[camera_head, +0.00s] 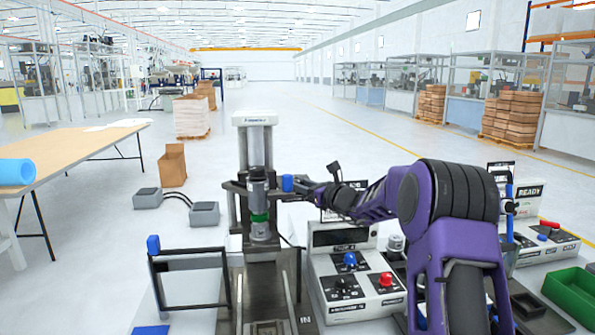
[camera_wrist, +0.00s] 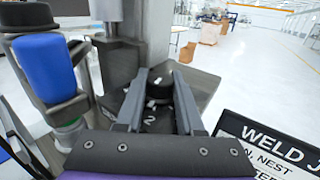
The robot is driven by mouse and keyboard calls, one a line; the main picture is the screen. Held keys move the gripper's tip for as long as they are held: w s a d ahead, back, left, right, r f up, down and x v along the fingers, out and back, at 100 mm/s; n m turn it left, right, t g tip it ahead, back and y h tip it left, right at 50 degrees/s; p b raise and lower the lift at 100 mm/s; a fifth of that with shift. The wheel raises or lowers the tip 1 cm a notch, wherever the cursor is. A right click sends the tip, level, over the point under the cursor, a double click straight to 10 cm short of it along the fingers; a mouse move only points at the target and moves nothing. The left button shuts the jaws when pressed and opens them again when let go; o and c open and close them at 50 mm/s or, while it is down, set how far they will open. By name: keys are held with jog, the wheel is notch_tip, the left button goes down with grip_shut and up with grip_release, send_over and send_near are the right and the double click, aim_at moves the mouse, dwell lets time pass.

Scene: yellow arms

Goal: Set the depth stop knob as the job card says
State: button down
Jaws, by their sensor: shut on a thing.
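A dark round knob (camera_wrist: 160,92) with white marks sits between the fingers of my gripper (camera_wrist: 160,78) in the wrist view; it appears to be the depth stop knob. A white "2" shows on its near side. My gripper is shut on it. In the head view my gripper (camera_head: 304,185) reaches left to the press column (camera_head: 255,150), beside a blue handle (camera_head: 287,183); the knob is hidden there. The job card (camera_wrist: 275,150) shows at the lower right of the wrist view. Only parts such as "WELD J" and "NEST" are readable; the rest is cut off.
The blue handle (camera_wrist: 47,68) stands close left of my gripper in the wrist view. A control box (camera_head: 350,285) with blue and red knobs stands below my arm. A dark frame (camera_head: 190,262) is left of the press. A green bin (camera_head: 575,292) is far right.

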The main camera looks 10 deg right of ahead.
jog(key=shift+n+g+y+p, duration=1)
jog(key=shift+y+p, duration=0.05)
jog(key=shift+y, duration=0.25)
jog(key=c, duration=0.8)
grip_release()
jog(key=b+v, duration=0.1)
jog(key=v, duration=1.6)
jog(key=shift+s+d+r, duration=0.1)
jog(key=shift+d, duration=0.2)
jog(key=shift+a, duration=0.1)
